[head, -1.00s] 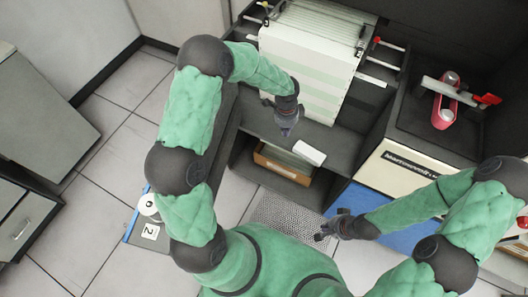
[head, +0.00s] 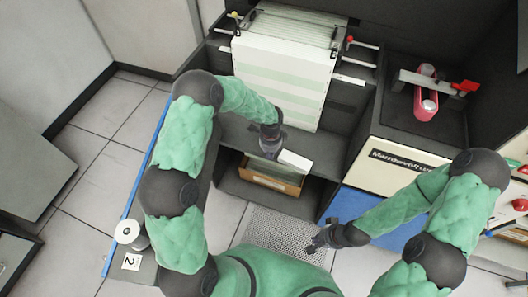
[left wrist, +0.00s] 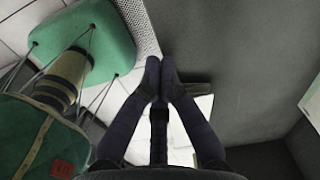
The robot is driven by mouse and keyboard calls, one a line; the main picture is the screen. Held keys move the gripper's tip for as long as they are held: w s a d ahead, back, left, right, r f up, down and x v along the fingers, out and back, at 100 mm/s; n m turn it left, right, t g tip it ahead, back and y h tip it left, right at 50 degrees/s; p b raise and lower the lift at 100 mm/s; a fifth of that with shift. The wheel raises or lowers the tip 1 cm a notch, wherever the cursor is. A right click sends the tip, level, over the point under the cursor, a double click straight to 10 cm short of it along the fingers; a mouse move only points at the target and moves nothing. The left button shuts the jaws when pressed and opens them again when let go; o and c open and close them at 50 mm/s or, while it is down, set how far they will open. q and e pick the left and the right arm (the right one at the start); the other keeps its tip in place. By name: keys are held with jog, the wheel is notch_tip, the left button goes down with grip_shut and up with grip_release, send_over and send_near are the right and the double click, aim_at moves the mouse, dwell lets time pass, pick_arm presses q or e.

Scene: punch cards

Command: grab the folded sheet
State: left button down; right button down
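The folded sheet (head: 295,160) is a small white rectangle lying near the front edge of a dark shelf in the head view. It also shows in the left wrist view (left wrist: 205,104), to the right of the fingers and partly behind them. My left gripper (head: 270,152) is just left of the sheet in the head view. In the left wrist view its fingertips (left wrist: 160,62) are together, with no paper visible between them. My right gripper (head: 316,241) is lower right, away from the sheet, with its fingers seemingly spread and empty.
A tall printer-like machine with green-striped paper (head: 282,80) stands behind the shelf. A box of papers (head: 270,180) sits underneath. A red device (head: 426,95) stands on the dark counter at right. A white reel (head: 128,231) and a card marked 2 (head: 131,262) are at lower left.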

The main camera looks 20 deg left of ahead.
aim_at(280, 156)
pick_arm(q)
jog(key=shift+w+d, duration=0.1)
jog(key=shift+d, duration=0.55)
jog(key=shift+w+d, duration=0.2)
jog(key=shift+d, duration=1.3)
jog(key=shift+a, duration=0.1)
